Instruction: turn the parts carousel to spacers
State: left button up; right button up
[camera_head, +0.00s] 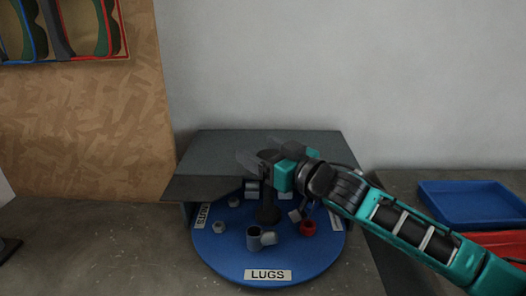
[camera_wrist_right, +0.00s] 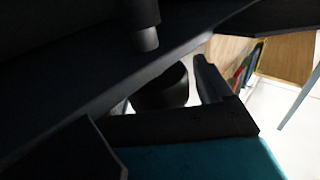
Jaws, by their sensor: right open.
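The parts carousel is a blue round disc (camera_head: 228,262) on the table in the head view. Its LUGS label (camera_head: 268,275) faces the front. A second label (camera_head: 201,215) at the left is sideways and too small to read; a pale label shows at the right, partly behind my arm. A dark post (camera_head: 268,213) stands at the centre. My right gripper (camera_head: 258,157) is open above the carousel, close to the post's top; contact cannot be told. The right wrist view is dark, with a black round piece (camera_wrist_right: 160,92) between the fingers. My left gripper is out of view.
A dark grey cover (camera_head: 235,145) hides the carousel's back. Grey parts (camera_head: 254,240) and a red ring (camera_head: 308,227) lie on the disc. A blue tray (camera_head: 470,203) and a red tray (camera_head: 500,243) stand at the right. The table's left front is mostly clear.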

jog(key=c, duration=1.4)
